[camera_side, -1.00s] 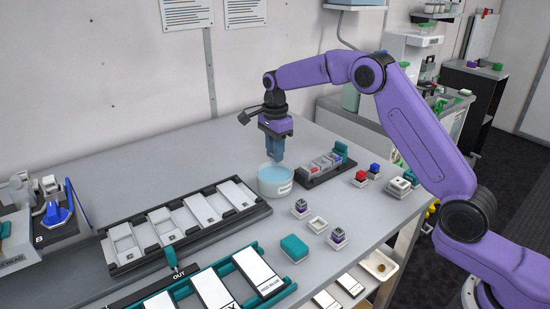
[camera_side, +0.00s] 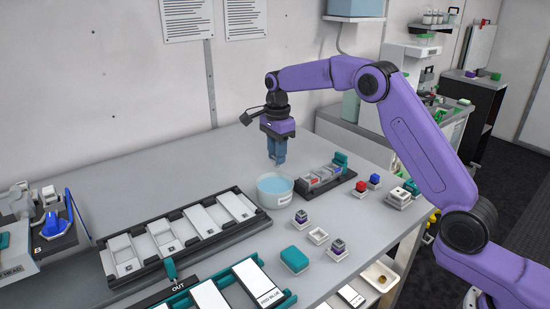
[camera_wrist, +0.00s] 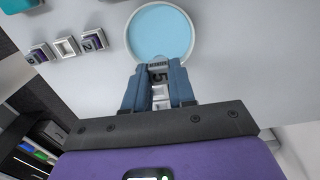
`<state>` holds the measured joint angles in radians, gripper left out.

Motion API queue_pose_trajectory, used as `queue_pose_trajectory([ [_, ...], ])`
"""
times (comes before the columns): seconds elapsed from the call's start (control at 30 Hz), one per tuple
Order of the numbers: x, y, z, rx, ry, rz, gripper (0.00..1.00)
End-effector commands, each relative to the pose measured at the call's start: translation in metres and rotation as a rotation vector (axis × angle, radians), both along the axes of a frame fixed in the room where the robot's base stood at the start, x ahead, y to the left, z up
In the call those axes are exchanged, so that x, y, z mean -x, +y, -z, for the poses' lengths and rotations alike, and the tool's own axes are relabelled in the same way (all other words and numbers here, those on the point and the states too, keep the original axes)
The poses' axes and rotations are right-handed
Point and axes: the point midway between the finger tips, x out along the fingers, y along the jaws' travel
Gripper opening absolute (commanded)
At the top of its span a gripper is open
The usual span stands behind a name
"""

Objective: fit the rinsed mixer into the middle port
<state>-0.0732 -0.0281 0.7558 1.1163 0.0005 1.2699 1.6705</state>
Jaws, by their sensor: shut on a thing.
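My gripper (camera_side: 278,160) is shut and hangs just above and behind the bowl of blue liquid (camera_side: 274,198). In the wrist view my gripper (camera_wrist: 159,88) has a small grey and white block with a dark label between its fingers, which I take to be the mixer (camera_wrist: 159,76). The mixer is mostly hidden by the fingers in the side view. The bowl also shows in the wrist view (camera_wrist: 160,58), just beyond the fingers. A dark rack (camera_side: 306,194) with clear and grey blocks, a red part and a teal end stands right of the bowl; I cannot tell which place is the middle port.
Small holders with blocks (camera_side: 301,218) and an empty white holder (camera_side: 318,236) stand in front of the rack. A teal block (camera_side: 294,259) lies nearby. A black tray of white cartridges (camera_side: 262,211) is at left. The bench behind the bowl is clear.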

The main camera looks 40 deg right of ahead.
Motion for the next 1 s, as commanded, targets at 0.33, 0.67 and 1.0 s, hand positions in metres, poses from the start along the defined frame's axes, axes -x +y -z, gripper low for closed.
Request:
queue_pose_trajectory([
  [0.33,0.012,-0.106,0.007,0.000,0.001,0.009,0.00],
  [0.67,0.026,-0.159,0.014,-0.001,0.001,0.002,0.00],
  [1.0,0.026,-0.160,0.046,-0.001,0.002,0.002,0.00],
])
